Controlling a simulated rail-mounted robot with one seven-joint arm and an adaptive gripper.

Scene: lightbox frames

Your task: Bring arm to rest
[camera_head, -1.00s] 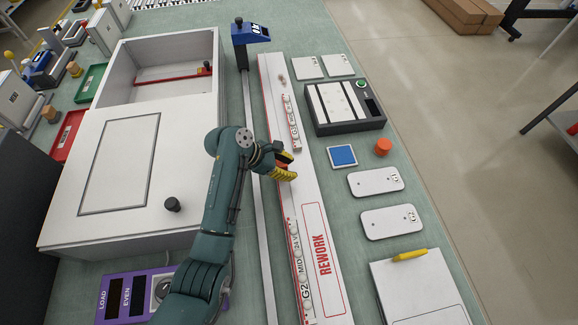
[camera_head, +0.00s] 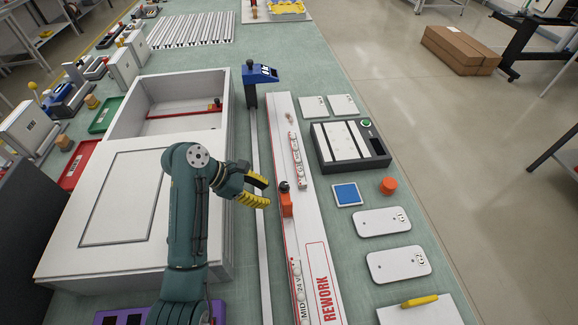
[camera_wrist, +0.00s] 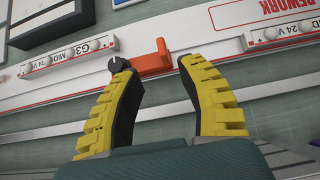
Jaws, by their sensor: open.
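My gripper (camera_head: 256,190) is open and empty, its yellow fingers pointing right toward the white REWORK rail board (camera_head: 318,240). An orange block with a black knob (camera_head: 286,204) stands on that board, just right of the fingertips and apart from them. In the wrist view the orange block (camera_wrist: 154,60) lies beyond the open fingers (camera_wrist: 152,68), with bare space between the fingers. My arm reaches up from the bottom of the head view, over the white box's edge.
The white box (camera_head: 125,195) with an open rear compartment is left of my arm. A blue device (camera_head: 262,73) stands at the back. A grey case (camera_head: 350,147), an orange cylinder (camera_head: 388,186), a blue tile (camera_head: 346,194) and white plates (camera_head: 382,222) lie to the right.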

